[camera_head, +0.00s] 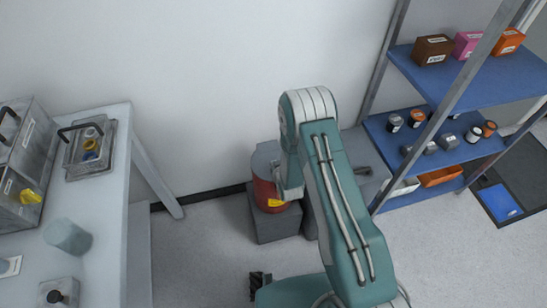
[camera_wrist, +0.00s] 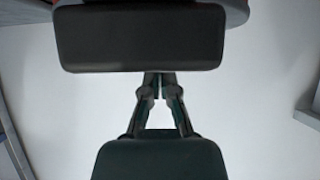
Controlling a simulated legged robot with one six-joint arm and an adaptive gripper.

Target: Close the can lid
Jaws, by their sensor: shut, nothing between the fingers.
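The red can (camera_head: 266,190) with a yellow label stands on a grey block, just left of my arm in the head view. A grey lid (camera_head: 264,158) shows above its red body and looks raised; my arm hides its right side. In the wrist view my gripper (camera_wrist: 160,76) is shut and empty, its fingertips together at the lower edge of a dark block (camera_wrist: 140,40). I cannot tell whether they touch it or what it belongs to. A grey curved rim with some red shows behind the block. In the head view my arm hides the gripper fingers.
A grey bench (camera_head: 105,180) with a metal tray (camera_head: 88,170) and a beaker (camera_head: 68,236) stands at the left. A blue shelf rack (camera_head: 470,90) with boxes and jars stands at the right. Clear floor lies between bench and can.

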